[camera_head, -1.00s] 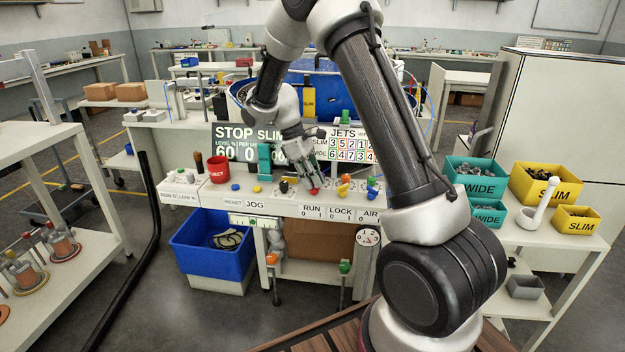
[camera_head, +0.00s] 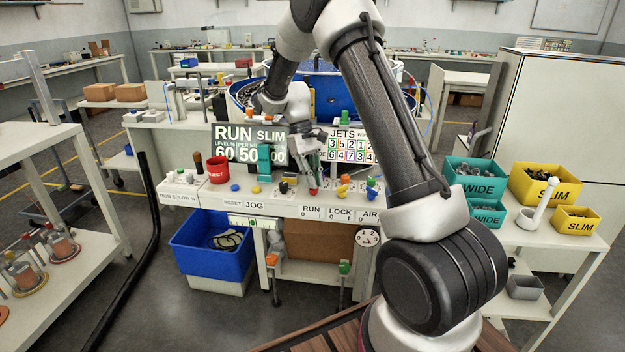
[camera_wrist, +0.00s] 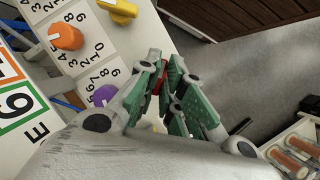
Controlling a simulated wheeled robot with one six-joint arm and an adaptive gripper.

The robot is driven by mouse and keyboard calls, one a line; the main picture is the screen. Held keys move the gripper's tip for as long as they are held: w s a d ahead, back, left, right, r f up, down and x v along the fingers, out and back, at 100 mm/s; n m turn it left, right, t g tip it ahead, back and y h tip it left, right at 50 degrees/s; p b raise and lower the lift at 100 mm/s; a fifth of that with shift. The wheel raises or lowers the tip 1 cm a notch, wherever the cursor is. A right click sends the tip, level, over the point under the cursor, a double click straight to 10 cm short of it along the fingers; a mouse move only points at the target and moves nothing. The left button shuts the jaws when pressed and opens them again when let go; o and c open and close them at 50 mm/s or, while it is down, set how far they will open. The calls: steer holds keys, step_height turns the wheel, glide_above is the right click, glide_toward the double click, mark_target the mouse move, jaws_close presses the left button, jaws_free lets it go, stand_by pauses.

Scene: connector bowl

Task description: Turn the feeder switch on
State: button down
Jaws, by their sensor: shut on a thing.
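The control panel (camera_head: 270,199) on the bench carries RUN, LOCK and AIR labels, each marked 0 and 1. My gripper (camera_head: 312,186) reaches down to the panel just above the RUN label (camera_head: 311,211). Its green-padded fingers in the wrist view (camera_wrist: 165,88) are closed around a small red piece (camera_wrist: 158,78), which seems to be the RUN switch's handle. The fingers hide most of the switch, so its exact position is unclear. The display board (camera_head: 248,146) reads RUN SLIM, with 60 and 50 below.
Coloured knobs stand close to my gripper: a yellow one (camera_head: 342,190) and, in the wrist view, an orange one (camera_wrist: 66,36) and a purple one (camera_wrist: 104,96). A red cup (camera_head: 218,170) stands left on the panel. The JETS board (camera_head: 350,147) rises behind.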

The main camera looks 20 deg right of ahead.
stand_by(0.4)
steer(key=c, duration=1.6)
jaws_free()
steer(key=shift+o, duration=0.2)
steer(key=shift+w+r, duration=0.1)
steer(key=shift+r, duration=0.05)
steer(key=v, duration=1.1)
steer(key=shift+r, duration=0.4)
steer(key=shift+w, duration=0.1)
